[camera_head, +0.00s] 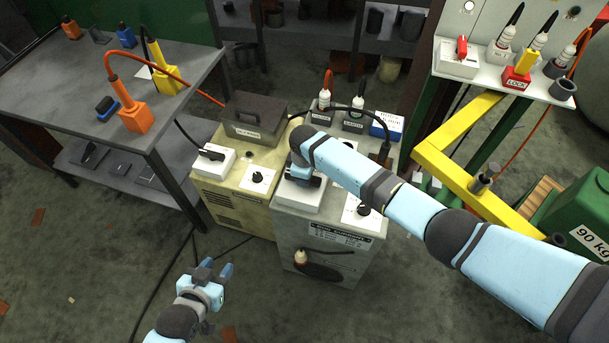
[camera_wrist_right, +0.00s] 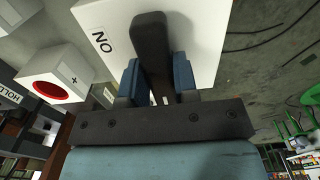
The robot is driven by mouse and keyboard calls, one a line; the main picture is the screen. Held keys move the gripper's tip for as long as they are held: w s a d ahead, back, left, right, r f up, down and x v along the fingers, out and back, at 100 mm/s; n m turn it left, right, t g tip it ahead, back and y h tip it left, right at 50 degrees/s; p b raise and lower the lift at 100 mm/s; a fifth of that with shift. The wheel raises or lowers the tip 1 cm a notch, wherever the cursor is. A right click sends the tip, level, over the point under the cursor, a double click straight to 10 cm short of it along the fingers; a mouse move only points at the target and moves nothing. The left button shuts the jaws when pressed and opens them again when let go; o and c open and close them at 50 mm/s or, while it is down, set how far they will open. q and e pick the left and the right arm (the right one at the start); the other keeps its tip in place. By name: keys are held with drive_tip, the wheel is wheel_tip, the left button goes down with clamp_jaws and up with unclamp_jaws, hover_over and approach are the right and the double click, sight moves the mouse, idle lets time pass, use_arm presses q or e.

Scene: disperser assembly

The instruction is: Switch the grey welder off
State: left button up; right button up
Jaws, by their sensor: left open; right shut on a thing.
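The grey welder (camera_head: 325,238) stands in the middle of the head view, with a dark label strip on its front. A white switch box (camera_head: 293,198) sits on its top and shows in the right wrist view (camera_wrist_right: 205,30) with an "ON" label. My right gripper (camera_head: 304,178) is over this box, its fingers mostly hidden by my arm. In the right wrist view, its blue fingers (camera_wrist_right: 158,80) are shut on the dark switch lever (camera_wrist_right: 151,38), one on each side. My left gripper (camera_head: 217,277) is open and empty above the floor, left of the welder.
A beige welder (camera_head: 240,213) adjoins the grey one on the left, with its own white switch box (camera_head: 213,160). A yellow frame (camera_head: 452,160) stands at the right. Cables lie on the floor at left.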

drive_tip(key=shift+a, duration=0.1)
drive_tip(key=o, duration=0.9)
drive_tip(key=shift+r, duration=0.1)
wheel_tip(320, 180, up, 14)
drive_tip(key=shift+f+b, duration=0.15)
drive_tip(key=shift+b, duration=0.15)
